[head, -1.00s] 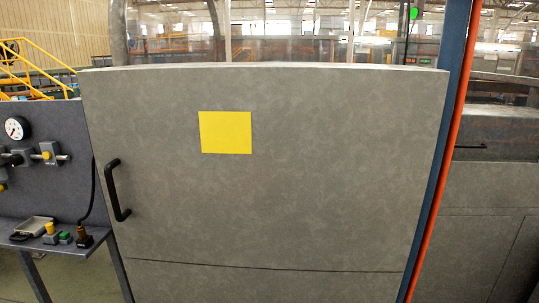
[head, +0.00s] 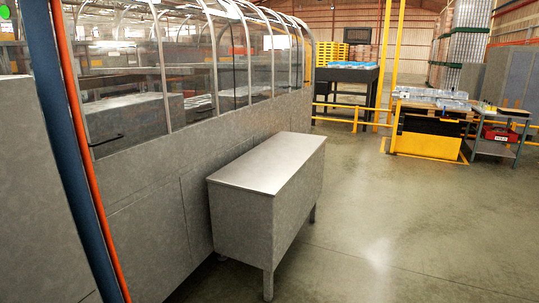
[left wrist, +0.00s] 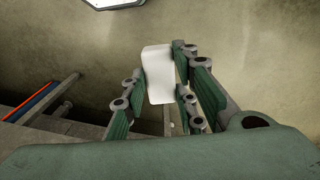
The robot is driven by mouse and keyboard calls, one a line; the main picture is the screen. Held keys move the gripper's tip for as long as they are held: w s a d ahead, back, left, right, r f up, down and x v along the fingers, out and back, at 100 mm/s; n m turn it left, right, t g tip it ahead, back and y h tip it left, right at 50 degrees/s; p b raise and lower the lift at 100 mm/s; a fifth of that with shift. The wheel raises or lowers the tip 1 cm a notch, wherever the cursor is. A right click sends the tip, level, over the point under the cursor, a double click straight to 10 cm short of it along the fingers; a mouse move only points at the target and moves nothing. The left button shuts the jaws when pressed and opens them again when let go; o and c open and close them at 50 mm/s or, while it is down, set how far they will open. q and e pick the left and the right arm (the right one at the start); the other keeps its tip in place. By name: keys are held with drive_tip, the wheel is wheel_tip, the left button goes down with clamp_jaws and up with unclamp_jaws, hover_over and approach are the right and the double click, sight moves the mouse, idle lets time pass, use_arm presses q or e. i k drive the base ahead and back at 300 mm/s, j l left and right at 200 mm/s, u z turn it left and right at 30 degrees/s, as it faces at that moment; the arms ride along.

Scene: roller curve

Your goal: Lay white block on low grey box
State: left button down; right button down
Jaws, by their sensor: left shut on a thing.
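The white block (left wrist: 158,74) is in the left wrist view, held between the fingers of my left gripper (left wrist: 160,88). The gripper is shut on it, and the floor shows behind and below. The low grey box (head: 268,163) stands on short legs in the head view, beside the long grey machine. Its flat top looks bare. Neither gripper shows in the head view, so the distance from the block to the box cannot be told. My right gripper is in no view.
The long grey machine (head: 160,195) with clear curved covers runs along the left of the box. A blue post (head: 75,150) and an orange pipe stand at the left. Open floor (head: 400,220) lies right of the box. Yellow-framed tables (head: 430,130) stand farther back.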

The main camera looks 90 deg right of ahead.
sight(264, 177)
drive_tip(key=z, duration=3.6)
drive_tip(key=i+j+z, duration=0.55)
drive_tip(key=j, duration=0.25)
drive_tip(key=k+l, duration=0.05)
drive_tip(key=k, duration=0.05)
